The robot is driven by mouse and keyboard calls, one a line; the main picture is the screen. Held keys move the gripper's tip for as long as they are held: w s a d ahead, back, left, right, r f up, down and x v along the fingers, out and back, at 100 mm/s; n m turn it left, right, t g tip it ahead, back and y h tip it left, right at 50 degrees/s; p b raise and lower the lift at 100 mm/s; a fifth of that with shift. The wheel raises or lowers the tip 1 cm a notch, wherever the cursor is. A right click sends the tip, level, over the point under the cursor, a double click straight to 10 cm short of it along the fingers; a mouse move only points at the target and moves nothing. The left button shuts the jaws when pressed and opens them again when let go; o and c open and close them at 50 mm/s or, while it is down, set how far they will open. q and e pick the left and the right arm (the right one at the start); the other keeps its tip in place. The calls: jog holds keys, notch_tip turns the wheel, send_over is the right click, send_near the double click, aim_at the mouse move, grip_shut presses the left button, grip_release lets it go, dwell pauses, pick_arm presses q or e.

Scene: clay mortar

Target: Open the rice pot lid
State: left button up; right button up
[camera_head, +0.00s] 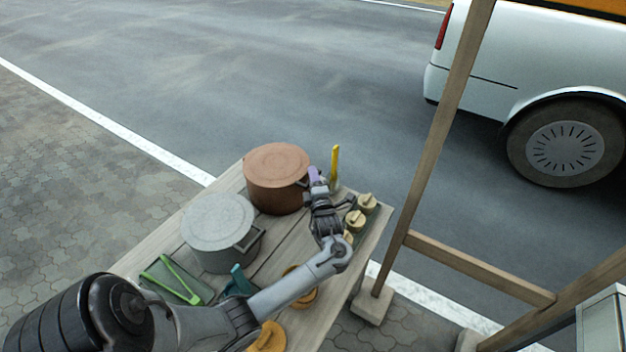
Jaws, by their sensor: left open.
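Two lidded pots stand on the wooden table, and I cannot tell which is the rice pot. The brown pot (275,195) is at the far end, with its flat round lid (277,160) on top. The grey pot (212,248) stands nearer, with its speckled lid (218,219) on and a handle on its right side. My left gripper (316,186) is open just right of the brown pot's rim. A small purple piece (314,174) shows at its fingertips; whether they touch it or the pot is unclear. My right gripper is out of view.
Several pale lidded jars (355,219) stand right of my gripper, and a yellow upright stick (335,163) behind it. A green tray with tongs (172,280) lies at front left. A wooden post (436,140) rises right of the table (150,247).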

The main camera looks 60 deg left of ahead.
pick_arm(q)
jog(key=shift+c, duration=0.3)
grip_shut()
